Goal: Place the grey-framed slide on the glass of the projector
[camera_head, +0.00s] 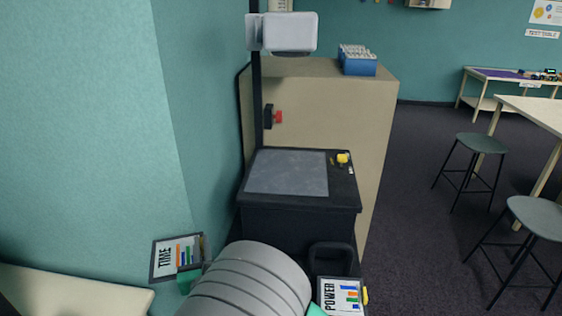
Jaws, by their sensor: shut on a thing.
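The slide marked TIME (166,261), with a dark grey frame and coloured bars, is at the lower left, tilted in front of the wall. My gripper (190,279) is mostly hidden behind my grey arm; a green part of it shows at this slide's lower right edge. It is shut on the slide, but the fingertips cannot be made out. The projector (300,222) stands in the middle, beyond my arm. Its flat glass (287,172) is bare, and the slide is apart from it, to the lower left.
The projector's post and head (290,33) rise above the left of the glass. A yellow knob (342,158) sits right of it. A slide marked POWER (340,297) is at lower right. A beige cabinet (330,110) stands behind, bearing a blue box (358,65). Stools are right.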

